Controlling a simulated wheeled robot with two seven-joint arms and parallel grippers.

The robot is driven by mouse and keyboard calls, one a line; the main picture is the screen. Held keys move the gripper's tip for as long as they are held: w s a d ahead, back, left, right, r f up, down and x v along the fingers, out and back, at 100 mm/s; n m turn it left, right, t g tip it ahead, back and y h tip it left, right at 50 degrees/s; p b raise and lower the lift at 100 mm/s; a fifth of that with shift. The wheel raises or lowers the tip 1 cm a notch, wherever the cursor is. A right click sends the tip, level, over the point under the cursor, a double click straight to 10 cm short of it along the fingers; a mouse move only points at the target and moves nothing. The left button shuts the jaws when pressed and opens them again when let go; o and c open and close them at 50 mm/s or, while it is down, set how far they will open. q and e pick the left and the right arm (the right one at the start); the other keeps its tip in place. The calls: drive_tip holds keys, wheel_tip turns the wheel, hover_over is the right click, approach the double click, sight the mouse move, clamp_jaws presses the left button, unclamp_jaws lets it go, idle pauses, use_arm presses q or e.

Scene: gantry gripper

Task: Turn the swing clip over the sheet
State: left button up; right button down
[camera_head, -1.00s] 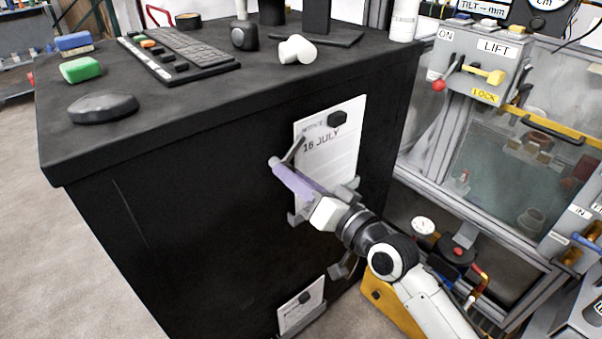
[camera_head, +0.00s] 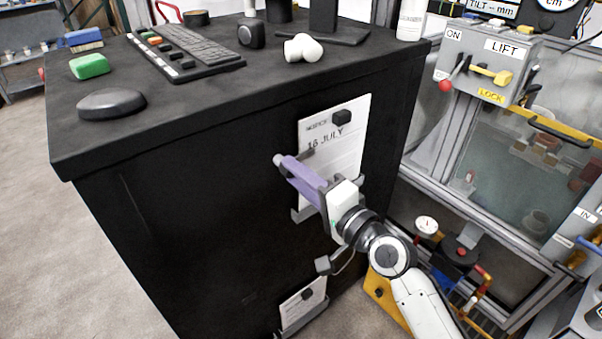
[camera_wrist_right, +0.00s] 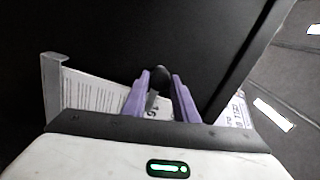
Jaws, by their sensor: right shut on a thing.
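A white notice sheet (camera_head: 345,155) reading "16 JULY" hangs upright on the side of the black cabinet. A dark knob (camera_head: 341,117) sits at its top. My right gripper (camera_head: 283,163) has purple fingers and reaches in from the lower right, across the sheet's left edge. In the right wrist view, its fingers (camera_wrist_right: 160,85) are shut around a grey bar with a dark round end (camera_wrist_right: 159,77), which I take for the swing clip. In the head view the fingers and hand hide most of the clip. I cannot tell whether it touches the sheet. My left gripper is not in view.
A grey holder (camera_head: 303,215) is at the sheet's lower edge. A second, smaller sheet (camera_head: 302,300) is low on the cabinet. The cabinet top (camera_head: 190,110) carries a keyboard, sponges and other items. A glass-fronted lift cabinet (camera_head: 505,170) stands at right.

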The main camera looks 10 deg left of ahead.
idle(0.5)
drive_tip(key=c, duration=1.4)
unclamp_jaws()
drive_tip(key=v, duration=1)
drive_tip(key=shift+s+d, duration=0.1)
